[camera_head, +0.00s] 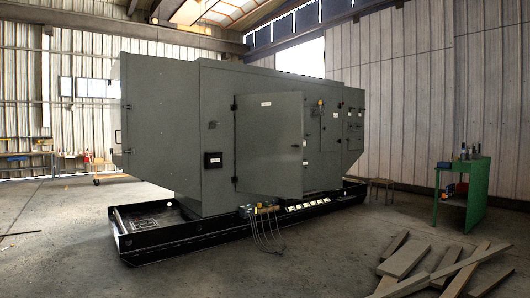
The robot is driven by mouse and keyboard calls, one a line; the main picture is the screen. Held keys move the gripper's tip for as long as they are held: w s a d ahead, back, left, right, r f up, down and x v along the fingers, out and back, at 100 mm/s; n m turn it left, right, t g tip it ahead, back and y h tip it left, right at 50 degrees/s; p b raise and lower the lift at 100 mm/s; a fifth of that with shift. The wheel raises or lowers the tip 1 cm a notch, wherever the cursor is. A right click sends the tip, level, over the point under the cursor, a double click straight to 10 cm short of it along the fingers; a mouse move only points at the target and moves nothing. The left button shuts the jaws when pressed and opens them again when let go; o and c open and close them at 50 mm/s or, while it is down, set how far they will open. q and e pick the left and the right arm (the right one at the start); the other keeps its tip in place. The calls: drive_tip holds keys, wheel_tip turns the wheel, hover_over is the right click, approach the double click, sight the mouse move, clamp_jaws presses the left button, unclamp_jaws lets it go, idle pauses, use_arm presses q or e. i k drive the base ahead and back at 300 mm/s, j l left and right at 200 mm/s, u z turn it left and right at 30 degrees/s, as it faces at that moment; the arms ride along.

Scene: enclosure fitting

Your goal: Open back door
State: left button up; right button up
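A large grey enclosure (218,120) stands on a black base frame (190,238) in the middle of the hall. On its long side, a door panel (270,145) with a small white label stands swung outward from its left-hand hinges. The broad end panel (160,120) at the left looks closed flush. I cannot tell for sure which panel is the back door. The enclosure's far side is hidden. Neither of my grippers is in view.
Loose planks (405,258) lie on the floor at the front right. A green workbench (476,190) and a small stool (382,188) stand at the right. Cables hang to the floor below the outward-swung door. Open concrete floor (60,240) lies at the left.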

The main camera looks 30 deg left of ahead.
sight(267, 125)
drive_tip(key=i+j+u, duration=0.2)
drive_tip(key=j+u, duration=0.2)
drive_tip(key=i+j+u, duration=0.65)
drive_tip(key=j+u, duration=0.15)
drive_tip(key=i+j+u, duration=0.4)
drive_tip(key=i+u, duration=0.4)
drive_tip(key=i+z, duration=0.2)
drive_tip(key=i, duration=0.65)
drive_tip(key=i+j+z, duration=0.2)
drive_tip(key=i, duration=0.65)
drive_tip(key=i+l+z, duration=0.1)
drive_tip(key=i+z, duration=0.2)
drive_tip(key=i, duration=0.25)
drive_tip(key=i+z, duration=0.3)
drive_tip(key=i, duration=0.25)
drive_tip(key=i+j+z, duration=0.25)
drive_tip(key=i, duration=0.3)
drive_tip(key=i+j+z, duration=0.3)
drive_tip(key=i, duration=0.25)
drive_tip(key=i+l+z, duration=0.2)
drive_tip(key=i+z, duration=0.2)
drive_tip(key=i, duration=0.65)
drive_tip(key=i+j+z, duration=0.15)
drive_tip(key=i+z, duration=0.3)
drive_tip(key=i, duration=0.6)
